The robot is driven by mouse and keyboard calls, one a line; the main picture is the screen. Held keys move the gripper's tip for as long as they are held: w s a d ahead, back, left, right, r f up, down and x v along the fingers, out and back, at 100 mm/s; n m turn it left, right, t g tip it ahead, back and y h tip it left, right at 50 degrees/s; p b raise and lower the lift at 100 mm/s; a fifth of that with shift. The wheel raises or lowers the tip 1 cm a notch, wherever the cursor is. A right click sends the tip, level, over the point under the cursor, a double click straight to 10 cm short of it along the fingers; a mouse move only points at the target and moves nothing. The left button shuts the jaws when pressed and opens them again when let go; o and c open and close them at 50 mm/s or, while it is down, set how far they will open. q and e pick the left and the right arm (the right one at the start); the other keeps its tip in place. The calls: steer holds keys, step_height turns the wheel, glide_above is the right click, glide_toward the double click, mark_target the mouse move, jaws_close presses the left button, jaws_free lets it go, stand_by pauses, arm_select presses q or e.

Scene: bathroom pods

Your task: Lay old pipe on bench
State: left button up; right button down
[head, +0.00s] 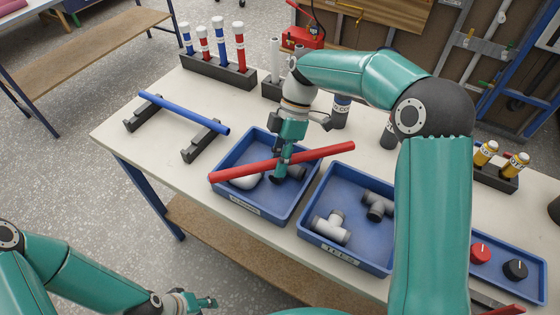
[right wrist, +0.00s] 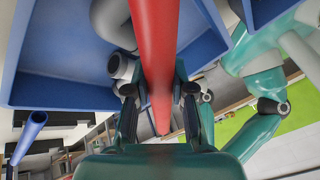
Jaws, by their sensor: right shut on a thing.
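A long red pipe (head: 325,155) is held crosswise over the blue trays on the white bench (head: 115,130). My right gripper (head: 284,160) is shut on the pipe near its middle. In the right wrist view the red pipe (right wrist: 157,45) runs between the two fingers of the right gripper (right wrist: 157,88). The pipe's left end sits over the left tray's edge and its right end over the right tray's far edge. Its height above the trays is hard to judge. My left gripper (head: 195,302) is low at the picture's bottom, away from the bench; its jaws are too small to judge.
The left blue tray (head: 262,207) holds grey elbows, the right one (head: 345,252) grey tees. A blue pipe (head: 180,112) lies across two dark rests. A rack of capped tubes (head: 215,70) stands behind. Bare bench shows at the far left corner and around the rests.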

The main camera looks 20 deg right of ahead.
steer(key=shift+f, duration=0.2)
steer(key=shift+f+b, duration=0.4)
steer(key=shift+f, duration=0.1)
steer(key=c, duration=1)
jaws_free()
steer(key=shift+r, duration=0.1)
steer(key=shift+r+p, duration=0.3)
steer(key=shift+r, duration=0.05)
steer(key=p+v, duration=0.1)
steer(key=v, duration=1.1)
steer(key=shift+r, duration=0.25)
steer(key=shift+a, duration=0.1)
